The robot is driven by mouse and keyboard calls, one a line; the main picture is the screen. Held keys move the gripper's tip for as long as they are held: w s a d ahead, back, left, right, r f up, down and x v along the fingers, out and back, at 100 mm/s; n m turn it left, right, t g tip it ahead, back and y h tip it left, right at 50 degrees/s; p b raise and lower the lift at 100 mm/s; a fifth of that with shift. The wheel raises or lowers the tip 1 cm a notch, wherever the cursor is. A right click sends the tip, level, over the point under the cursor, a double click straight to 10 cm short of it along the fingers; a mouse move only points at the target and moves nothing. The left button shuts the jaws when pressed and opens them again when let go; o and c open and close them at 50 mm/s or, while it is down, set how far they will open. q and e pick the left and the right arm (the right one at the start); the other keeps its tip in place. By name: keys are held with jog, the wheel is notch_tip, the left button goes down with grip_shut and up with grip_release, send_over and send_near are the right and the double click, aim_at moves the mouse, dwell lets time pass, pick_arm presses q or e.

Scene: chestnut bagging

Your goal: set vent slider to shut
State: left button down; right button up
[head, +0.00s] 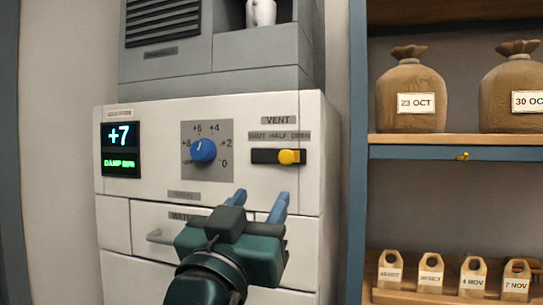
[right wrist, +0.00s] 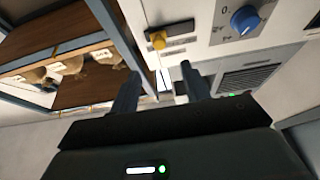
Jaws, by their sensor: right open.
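The vent slider is a yellow knob (head: 289,157) in a dark horizontal slot (head: 264,156) on the white machine front (head: 300,190). The label above reads SHUT, HALF, OPEN from left to right, and the knob is at the right, under OPEN. The knob also shows in the right wrist view (right wrist: 158,41). My right gripper (head: 259,198) is below the slider, apart from it, with its blue fingers open and empty. Its fingers also show in the right wrist view (right wrist: 155,80). My left gripper is not in view.
A blue dial (head: 203,150) and a display (head: 121,149) reading +7 are left of the slider. A drawer handle (head: 160,237) sticks out below.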

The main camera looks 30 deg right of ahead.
aim_at(285, 160)
jog(key=p+x, duration=0.3)
jog(key=x, duration=1)
jog(key=shift+s+r, duration=0.1)
jog(key=shift+s, duration=0.05)
grip_shut()
